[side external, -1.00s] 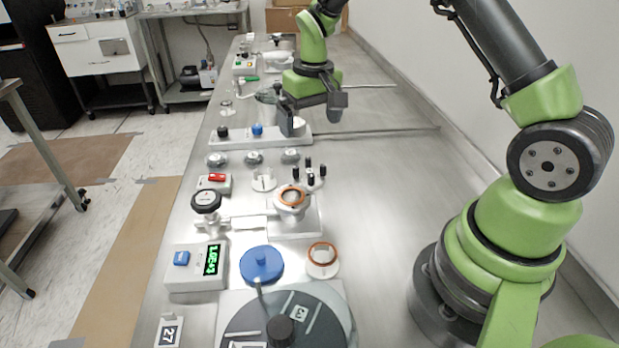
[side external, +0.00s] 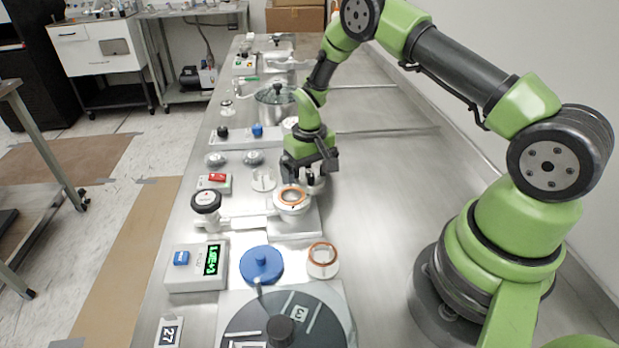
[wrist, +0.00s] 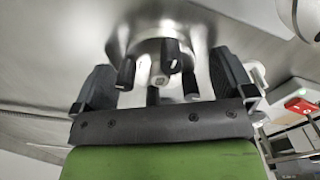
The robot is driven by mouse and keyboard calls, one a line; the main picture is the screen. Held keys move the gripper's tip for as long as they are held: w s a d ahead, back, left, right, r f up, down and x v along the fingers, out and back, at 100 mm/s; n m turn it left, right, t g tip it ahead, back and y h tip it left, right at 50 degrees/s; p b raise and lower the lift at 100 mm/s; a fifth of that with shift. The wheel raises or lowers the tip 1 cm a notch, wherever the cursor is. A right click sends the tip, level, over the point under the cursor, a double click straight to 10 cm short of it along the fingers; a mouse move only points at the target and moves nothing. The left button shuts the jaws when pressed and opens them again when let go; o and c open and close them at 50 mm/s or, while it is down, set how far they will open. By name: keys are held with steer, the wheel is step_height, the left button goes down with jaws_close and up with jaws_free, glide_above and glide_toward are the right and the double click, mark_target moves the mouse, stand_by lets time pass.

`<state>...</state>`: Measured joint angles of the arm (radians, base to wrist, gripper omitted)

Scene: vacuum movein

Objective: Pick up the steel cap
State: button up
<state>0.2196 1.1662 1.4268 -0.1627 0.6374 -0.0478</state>
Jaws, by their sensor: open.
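My gripper (side external: 305,178) is open and low over the bench, just behind the port with the orange ring (side external: 292,198). In the wrist view its two dark jaws (wrist: 163,78) stand on either side of a shiny round steel piece with black posts (wrist: 158,50). I see no grip on that piece, and I cannot tell if a jaw touches it. Two small domed steel caps (side external: 216,158) (side external: 254,157) sit in a row left of the gripper. The gripper hides the spot at the right end of that row.
A box with a red switch (side external: 215,181) and a round black-faced gauge (side external: 206,201) stand left of the port. A blue disc (side external: 261,264) and a white ring with an orange seal (side external: 322,260) lie nearer. The bench to the right is mostly clear.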

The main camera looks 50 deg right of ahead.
mark_target(309, 172)
steer(key=c, duration=1)
step_height(309, 172, up, 9)
steer(key=shift+a+r, duration=0.1)
steer(key=shift+a, duration=0.05)
steer(key=s+a+r+n, duration=0.4)
steer(key=a+n, duration=0.2)
steer(key=a, duration=0.4)
steer(key=shift+s+a+f, duration=0.15)
steer(key=shift+f, duration=1.3)
steer(key=shift+s+a+f, duration=0.15)
steer(key=shift+f, duration=1.3)
